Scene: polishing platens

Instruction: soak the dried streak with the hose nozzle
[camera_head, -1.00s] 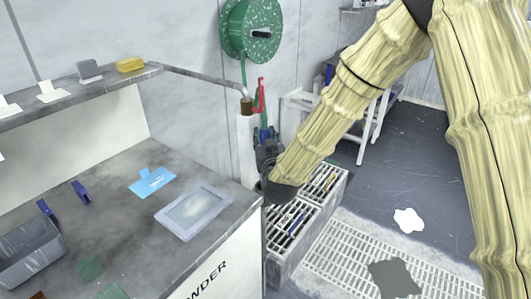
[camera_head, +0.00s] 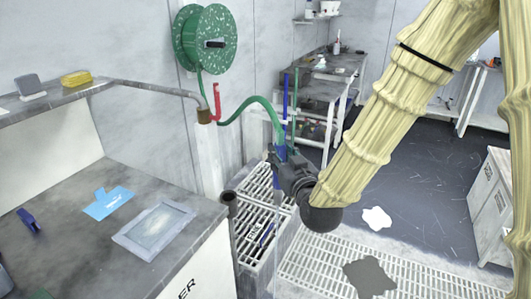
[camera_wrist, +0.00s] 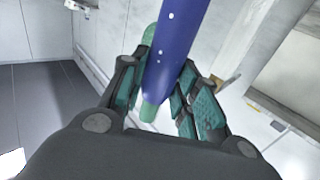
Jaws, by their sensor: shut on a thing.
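My gripper (camera_head: 283,158) is beside the counter's right end, over the slatted drain box, and holds the blue hose nozzle (camera_wrist: 180,45). In the wrist view its dark and green fingers (camera_wrist: 160,95) close around the nozzle, with green parts showing behind it. The green hose (camera_head: 248,102) arcs from the wall post to my gripper. I cannot identify the dried streak with certainty; a white patch (camera_head: 377,219) lies on the dark floor and a dark grey patch (camera_head: 368,276) on the pale floor grating.
The green hose reel (camera_head: 188,38) hangs on the wall. The grey counter (camera_head: 82,245) at left holds a blue cloth (camera_head: 108,203) and a framed panel (camera_head: 153,230). The slatted drain box (camera_head: 250,222) stands beside it. A cabinet (camera_head: 493,205) stands at right; dark floor between is open.

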